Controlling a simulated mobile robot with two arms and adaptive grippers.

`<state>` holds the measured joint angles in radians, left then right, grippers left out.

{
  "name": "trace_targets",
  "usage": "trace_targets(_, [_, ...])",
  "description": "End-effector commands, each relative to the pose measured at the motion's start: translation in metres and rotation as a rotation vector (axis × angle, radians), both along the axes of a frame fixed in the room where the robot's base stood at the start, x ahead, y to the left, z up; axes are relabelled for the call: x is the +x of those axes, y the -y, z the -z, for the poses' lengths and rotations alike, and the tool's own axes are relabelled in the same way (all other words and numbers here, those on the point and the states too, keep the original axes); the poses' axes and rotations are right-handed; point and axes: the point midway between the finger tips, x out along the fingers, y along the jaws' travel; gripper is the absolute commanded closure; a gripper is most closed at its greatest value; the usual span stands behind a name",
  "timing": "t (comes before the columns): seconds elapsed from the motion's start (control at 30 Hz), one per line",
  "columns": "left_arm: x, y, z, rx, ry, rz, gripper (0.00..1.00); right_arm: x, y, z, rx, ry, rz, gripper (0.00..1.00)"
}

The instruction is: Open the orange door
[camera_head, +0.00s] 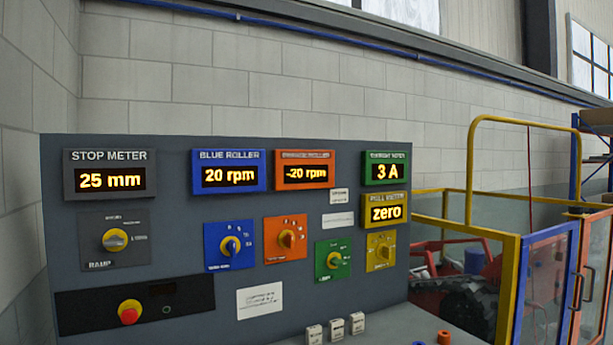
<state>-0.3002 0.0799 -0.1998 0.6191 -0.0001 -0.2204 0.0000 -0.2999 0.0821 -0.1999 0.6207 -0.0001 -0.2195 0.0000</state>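The orange door (587,245) is at the far right edge of the head view, an upright orange-framed panel cut off by the picture's edge. A blue-framed door (545,238) stands directly to its left. Both look shut, with their edges close together. Dark vertical handles (577,291) show where the two doors meet. Neither of my grippers is in view.
A grey control panel (190,290) with lit displays, knobs and a red button (130,312) fills the left and centre. A yellow guard frame (509,285) stands between it and the doors. Behind the frame is red machinery with a dark wheel (468,305).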

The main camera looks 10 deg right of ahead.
Motion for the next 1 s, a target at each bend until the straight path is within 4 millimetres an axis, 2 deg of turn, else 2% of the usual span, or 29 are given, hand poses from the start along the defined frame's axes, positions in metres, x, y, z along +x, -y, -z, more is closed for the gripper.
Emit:
trace_targets(0.43, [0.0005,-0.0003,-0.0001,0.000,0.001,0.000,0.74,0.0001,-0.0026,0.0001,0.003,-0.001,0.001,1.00])
trace_targets(0.7, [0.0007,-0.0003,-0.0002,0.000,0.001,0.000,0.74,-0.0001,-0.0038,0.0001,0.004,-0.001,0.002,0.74])
trace_targets(1.0, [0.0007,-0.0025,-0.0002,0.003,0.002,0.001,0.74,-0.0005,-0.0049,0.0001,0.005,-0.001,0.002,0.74])
